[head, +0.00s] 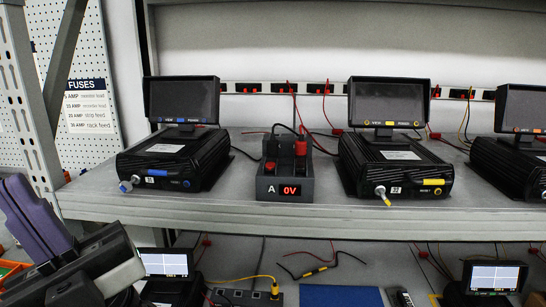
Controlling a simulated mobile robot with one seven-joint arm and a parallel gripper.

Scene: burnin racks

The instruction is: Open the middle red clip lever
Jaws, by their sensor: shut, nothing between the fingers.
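A long rail on the back wall carries several black-and-white clips with small red parts, such as one clip (318,88) above the meter box. A dark meter box (284,178) marked A, reading 0V, stands on the shelf between two black units. A red upright piece (301,147) stands on its top beside dark pieces and wires. The frame does not show clearly which red part is the middle clip lever, or its position. My gripper (36,220), with purple fingers close together, is at the lower left, apart from the clips and empty.
Black units with screens stand at left (173,160), centre right (396,165) and right edge (512,165) of the grey shelf (240,208). Loose wires cross behind the meter box. A metal upright (20,90) borders the left. Below are more screens and cables.

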